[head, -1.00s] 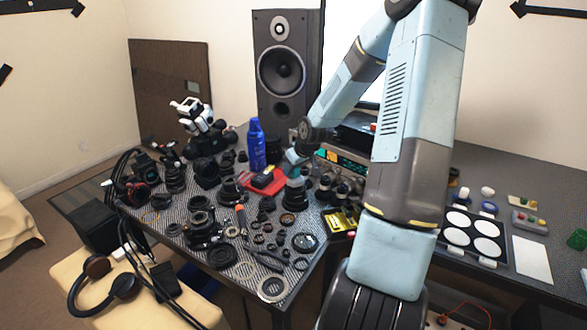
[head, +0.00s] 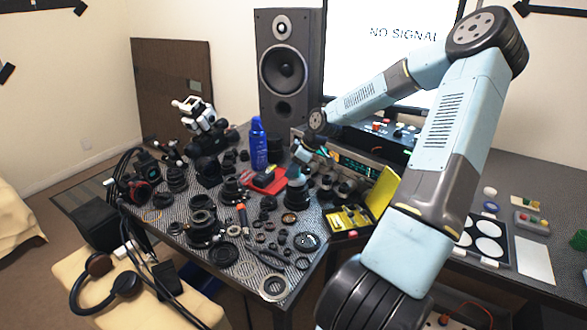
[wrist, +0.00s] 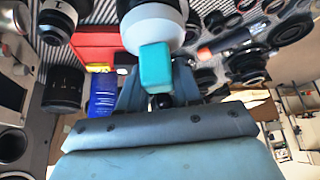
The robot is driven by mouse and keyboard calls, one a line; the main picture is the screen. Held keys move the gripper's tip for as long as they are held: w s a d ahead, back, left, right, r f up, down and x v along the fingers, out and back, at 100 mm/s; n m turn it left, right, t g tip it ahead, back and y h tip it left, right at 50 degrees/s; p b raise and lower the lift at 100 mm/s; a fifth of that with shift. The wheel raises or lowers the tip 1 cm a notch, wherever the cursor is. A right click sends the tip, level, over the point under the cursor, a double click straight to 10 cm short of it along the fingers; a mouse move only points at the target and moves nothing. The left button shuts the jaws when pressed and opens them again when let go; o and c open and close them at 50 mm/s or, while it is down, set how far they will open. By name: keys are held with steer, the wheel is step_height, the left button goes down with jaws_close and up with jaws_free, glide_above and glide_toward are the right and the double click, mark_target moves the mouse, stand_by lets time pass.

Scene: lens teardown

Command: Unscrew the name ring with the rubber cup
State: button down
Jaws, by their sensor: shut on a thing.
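The rubber cup (wrist: 150,22) shows in the wrist view as a pale, round body with a dark edge and a teal block on its near side. My gripper (wrist: 158,85) is shut on this teal block, with a dark finger on each side of it. In the head view my gripper (head: 299,160) is low over the table, above a dark upright lens (head: 296,203). A pale part sits between gripper and lens; whether the cup touches the lens is too small to tell. The name ring is hidden or cannot be picked out.
A red tray (head: 270,183) and a blue spray can (head: 257,143) stand close to the left of my gripper. Several lenses and loose rings crowd the table's left and front. An open yellow case (head: 349,217) lies to the right. A monitor (head: 390,40) stands behind.

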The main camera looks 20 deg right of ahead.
steer(key=shift+s+n+g, duration=0.1)
steer(key=shift+n+g, duration=0.2)
steer(key=shift+n, duration=0.4)
steer(key=shift+r, duration=0.15)
steer(key=shift+r, duration=1.35)
